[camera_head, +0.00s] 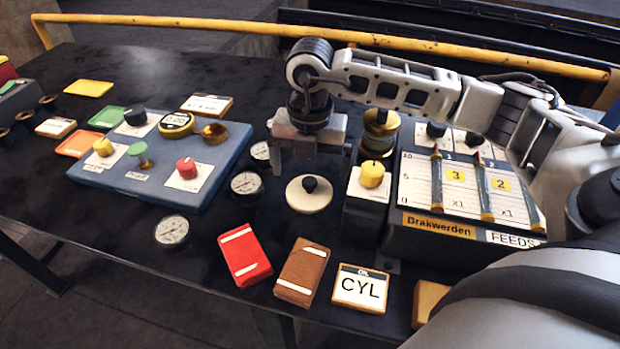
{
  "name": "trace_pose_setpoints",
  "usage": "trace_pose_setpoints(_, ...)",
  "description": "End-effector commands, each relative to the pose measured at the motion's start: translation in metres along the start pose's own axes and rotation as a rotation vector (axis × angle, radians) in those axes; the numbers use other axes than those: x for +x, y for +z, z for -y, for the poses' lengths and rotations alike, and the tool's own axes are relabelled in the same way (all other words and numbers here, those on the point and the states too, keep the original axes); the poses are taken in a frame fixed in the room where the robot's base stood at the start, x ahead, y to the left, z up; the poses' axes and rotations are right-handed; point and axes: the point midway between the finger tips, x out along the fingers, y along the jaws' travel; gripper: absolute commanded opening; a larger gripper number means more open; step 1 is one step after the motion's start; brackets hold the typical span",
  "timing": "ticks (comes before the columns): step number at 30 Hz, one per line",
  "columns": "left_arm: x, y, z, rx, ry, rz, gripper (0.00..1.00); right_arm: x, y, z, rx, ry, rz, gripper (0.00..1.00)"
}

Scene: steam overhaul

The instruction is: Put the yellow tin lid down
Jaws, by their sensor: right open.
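A round, pale cream-yellow lid with a black knob (306,201) appears to lie flat on the dark table, left of the block with the yellow knob. It is the likeliest yellow tin lid, but I cannot be sure. My right gripper (312,157) points down just above and behind it. Its fingers are apart, with nothing seen between them. A bright yellow flat square (89,88) lies at the far left of the table. My left gripper is not in view.
The yellow-knob block (365,187) and the Brakwerden panel (438,228) stand close on the right. A blue control board (140,187) is at left. Gauges (246,185), a red pack (244,255), a brown pack (302,273) and a CYL card (360,289) surround the lid.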

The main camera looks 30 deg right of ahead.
Motion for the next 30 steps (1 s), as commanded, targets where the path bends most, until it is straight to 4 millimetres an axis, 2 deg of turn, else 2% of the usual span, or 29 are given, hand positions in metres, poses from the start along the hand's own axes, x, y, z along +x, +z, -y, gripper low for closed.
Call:
trace_pose_setpoints(6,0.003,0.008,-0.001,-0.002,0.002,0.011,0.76,-0.048,0.001,-0.001,-0.001,0.005,0.004,1.00)
trace_pose_setpoints(12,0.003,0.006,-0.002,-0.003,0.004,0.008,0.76,-0.075,0.000,-0.001,-0.001,0.002,0.002,1.00)
trace_pose_setpoints(23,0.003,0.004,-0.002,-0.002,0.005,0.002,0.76,-0.083,0.000,0.000,-0.001,-0.001,0.000,1.00)
trace_pose_setpoints(30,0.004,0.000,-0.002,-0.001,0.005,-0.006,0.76,-0.074,0.000,0.000,0.000,-0.002,-0.001,1.00)
